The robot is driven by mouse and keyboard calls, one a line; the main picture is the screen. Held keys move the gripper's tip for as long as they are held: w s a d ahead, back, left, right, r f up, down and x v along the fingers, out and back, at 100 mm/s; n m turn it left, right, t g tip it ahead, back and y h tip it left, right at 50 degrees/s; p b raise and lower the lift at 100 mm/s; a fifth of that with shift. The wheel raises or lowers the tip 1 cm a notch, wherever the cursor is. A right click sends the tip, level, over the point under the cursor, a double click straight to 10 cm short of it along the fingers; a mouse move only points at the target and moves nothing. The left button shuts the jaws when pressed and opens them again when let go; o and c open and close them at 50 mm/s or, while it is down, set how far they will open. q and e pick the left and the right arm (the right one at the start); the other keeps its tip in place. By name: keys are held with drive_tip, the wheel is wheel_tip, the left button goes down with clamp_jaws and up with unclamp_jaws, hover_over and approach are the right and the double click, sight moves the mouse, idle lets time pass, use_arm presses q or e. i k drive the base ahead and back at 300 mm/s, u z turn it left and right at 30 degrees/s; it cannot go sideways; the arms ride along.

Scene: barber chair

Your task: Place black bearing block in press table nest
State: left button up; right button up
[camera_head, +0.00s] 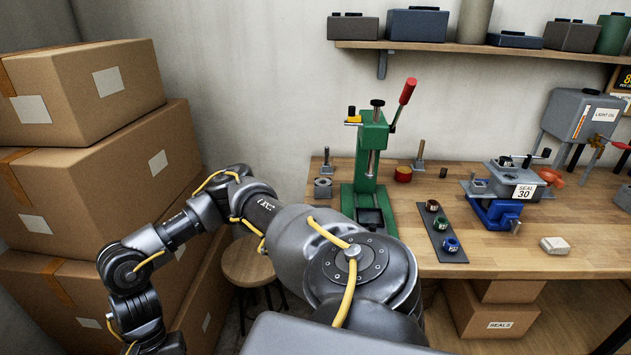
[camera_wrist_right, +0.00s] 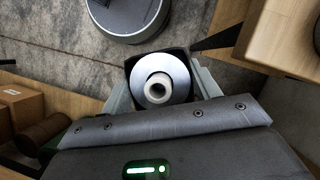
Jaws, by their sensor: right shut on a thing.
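The black bearing block (camera_wrist_right: 132,66) shows in the right wrist view as a dark square housing around a bright silver ring with a pale hub. My right gripper (camera_wrist_right: 160,84) is shut on it, one finger at each side, and holds it above the floor. The green press (camera_head: 371,175) stands at the left part of the workbench in the head view. A dark nest (camera_head: 371,217) sits low at its front, partly hidden behind my arm. My right gripper is outside the head view.
The wooden workbench (camera_head: 580,230) also carries a dark strip (camera_head: 440,232) with several coloured rings, a blue fixture (camera_head: 495,212) and a grey block (camera_head: 323,187). Stacked cartons (camera_head: 85,95) fill the left. A round stool (camera_head: 247,262) stands beside the bench.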

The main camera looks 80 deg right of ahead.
sight(369, 218)
drive_tip(key=z, duration=2)
drive_tip(key=i, duration=0.1)
